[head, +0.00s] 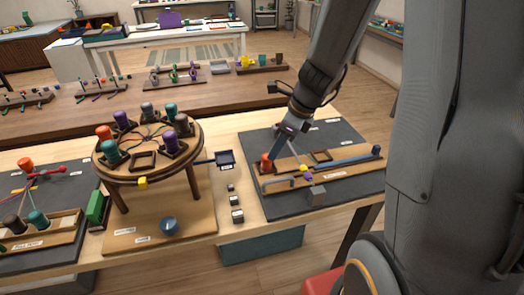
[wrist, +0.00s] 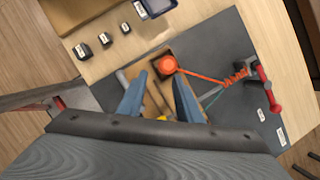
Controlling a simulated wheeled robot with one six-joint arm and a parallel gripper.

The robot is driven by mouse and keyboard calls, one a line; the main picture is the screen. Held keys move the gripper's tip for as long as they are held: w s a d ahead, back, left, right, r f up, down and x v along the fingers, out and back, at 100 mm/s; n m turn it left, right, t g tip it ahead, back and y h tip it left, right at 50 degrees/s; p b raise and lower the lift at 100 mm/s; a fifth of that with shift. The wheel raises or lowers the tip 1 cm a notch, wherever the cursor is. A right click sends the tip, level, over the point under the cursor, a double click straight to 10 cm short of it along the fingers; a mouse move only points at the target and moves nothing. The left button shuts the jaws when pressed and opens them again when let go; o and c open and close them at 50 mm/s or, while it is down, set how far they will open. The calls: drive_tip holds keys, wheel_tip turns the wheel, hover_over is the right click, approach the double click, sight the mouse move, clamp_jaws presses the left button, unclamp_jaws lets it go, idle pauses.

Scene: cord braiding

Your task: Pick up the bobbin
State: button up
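An orange bobbin (head: 266,161) sits at the left end of the wooden holder on the right-hand dark mat. In the wrist view the orange bobbin (wrist: 167,64) stands in a brown socket, with an orange cord running from it to a wound peg with a red handle (wrist: 264,88). My gripper (head: 276,154) is low over the holder, close beside the bobbin. In the wrist view my gripper (wrist: 158,90) has its two blue-grey fingers spread apart with nothing between them. The bobbin lies just beyond the fingertips, nearer the right finger. I cannot tell whether they touch.
A round braiding stand (head: 148,150) with several coloured bobbins stands left of the mat. Small dark weights (head: 236,215) and a blue tray (head: 226,158) lie between. A grey block (head: 317,194) and a blue bar (head: 345,160) are on the right mat (head: 350,190).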

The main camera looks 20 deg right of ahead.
sight(267, 162)
drive_tip(key=shift+m, duration=0.8)
drive_tip(key=x, duration=0.2)
drive_tip(key=w+x, duration=0.1)
drive_tip(key=x, duration=0.5)
drive_tip(key=shift+w+r+b, duration=0.25)
drive_tip(key=shift+w+b, duration=0.1)
drive_tip(key=shift+w, duration=0.05)
drive_tip(key=c, duration=0.8)
drive_tip(key=shift+r, duration=0.1)
clamp_jaws()
